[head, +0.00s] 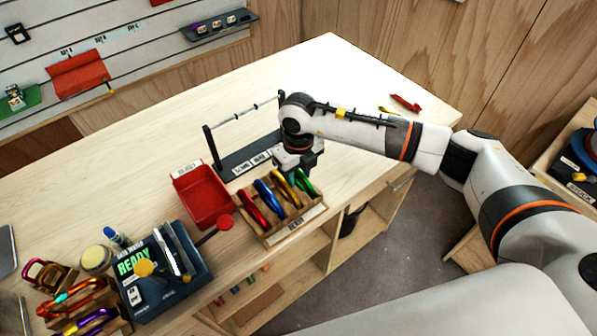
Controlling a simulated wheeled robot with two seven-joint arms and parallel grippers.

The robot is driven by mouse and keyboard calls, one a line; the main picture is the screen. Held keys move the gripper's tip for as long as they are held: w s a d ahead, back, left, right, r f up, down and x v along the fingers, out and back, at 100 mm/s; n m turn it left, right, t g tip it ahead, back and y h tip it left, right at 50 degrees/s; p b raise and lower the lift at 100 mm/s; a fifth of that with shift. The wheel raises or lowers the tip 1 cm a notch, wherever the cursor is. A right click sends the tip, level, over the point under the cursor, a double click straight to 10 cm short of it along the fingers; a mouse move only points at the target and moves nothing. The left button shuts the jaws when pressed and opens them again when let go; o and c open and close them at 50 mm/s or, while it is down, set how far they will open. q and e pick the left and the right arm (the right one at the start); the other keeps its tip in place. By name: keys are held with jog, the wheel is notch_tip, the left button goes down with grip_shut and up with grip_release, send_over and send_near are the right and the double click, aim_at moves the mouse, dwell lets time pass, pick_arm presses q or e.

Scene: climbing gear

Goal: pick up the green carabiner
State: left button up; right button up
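The green carabiner (304,182) stands in the right end of a slotted wooden rack (297,226) near the table's front edge, beside a yellow carabiner (285,189), a blue one (264,194) and a red one (252,210). My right gripper (300,168) points down just above and behind the green and yellow carabiners. Its fingers are small and dark, partly hidden by the gripper body, so I cannot tell whether they are open or touching the green carabiner. My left gripper is out of view.
A red bin (203,196) stands left of the rack, and a black stand with a rail (247,160) stands behind it. A tester box (165,282) is at the front left. The table's right side is mostly clear.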

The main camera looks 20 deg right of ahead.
aim_at(299, 171)
jog(key=shift+f, duration=0.1)
grip_shut()
dwell(0.3)
notch_tip(299, 171, up, 9)
jog(key=b, duration=0.3)
jog(key=shift+r, duration=0.55)
